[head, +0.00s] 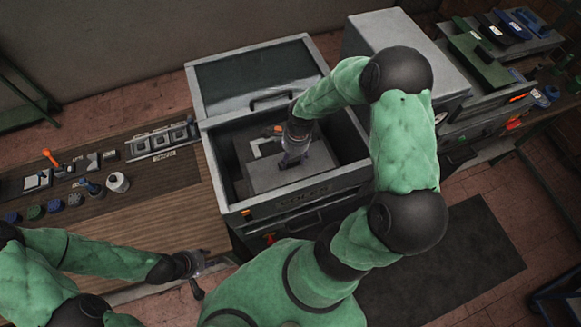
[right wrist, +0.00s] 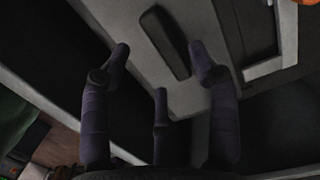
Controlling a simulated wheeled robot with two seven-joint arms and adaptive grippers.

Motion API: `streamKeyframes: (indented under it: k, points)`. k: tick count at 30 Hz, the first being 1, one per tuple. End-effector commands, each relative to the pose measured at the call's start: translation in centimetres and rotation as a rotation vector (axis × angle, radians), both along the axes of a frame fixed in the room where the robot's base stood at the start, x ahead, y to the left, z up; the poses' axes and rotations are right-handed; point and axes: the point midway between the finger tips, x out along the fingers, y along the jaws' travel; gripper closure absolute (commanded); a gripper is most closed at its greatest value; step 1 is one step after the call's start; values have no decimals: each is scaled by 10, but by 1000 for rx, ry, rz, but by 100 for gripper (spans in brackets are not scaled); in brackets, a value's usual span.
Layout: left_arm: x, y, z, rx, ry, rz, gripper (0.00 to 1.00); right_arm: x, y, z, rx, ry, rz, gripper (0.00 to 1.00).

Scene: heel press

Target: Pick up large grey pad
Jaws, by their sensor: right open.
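A dark grey elongated pad (right wrist: 165,42) lies on a lighter grey block in the right wrist view; I take it for the large grey pad. The block (head: 285,172) shows inside the open press box in the head view, where my arm hides the pad. My right gripper (head: 290,160) reaches down into the box. In the right wrist view its open fingers (right wrist: 158,50) stand on either side of the pad, with a gap to it, and hold nothing. My left gripper (head: 200,272) is over the bench's front edge, away from the pad; its finger opening is unclear.
The press box (head: 212,165) has high walls around my right gripper, and its lid (head: 255,75) is raised behind. A pale bracket (head: 262,147) stands inside. The bench (head: 150,220) carries small parts, a white roll (head: 117,182) and a slotted tray (head: 163,140); its front right area is clear.

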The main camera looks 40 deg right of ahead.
Motion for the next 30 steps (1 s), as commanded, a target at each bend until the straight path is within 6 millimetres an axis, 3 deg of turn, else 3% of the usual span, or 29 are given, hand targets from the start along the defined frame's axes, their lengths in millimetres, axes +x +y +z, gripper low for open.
streamKeyframes:
  k: [10,19,20,26,30]
  points:
    - [0,0,8,0,0,0,60,3,1,-42,2,3,1,39]
    - [0,0,8,0,0,0,60,3,1,-46,1,0,0,39]
    - [0,0,8,0,0,0,60,3,1,-46,1,1,0,42]
    - [0,0,8,0,0,0,60,3,1,-46,1,1,0,98]
    - [0,0,8,0,0,0,60,5,0,-45,-1,-3,0,100]
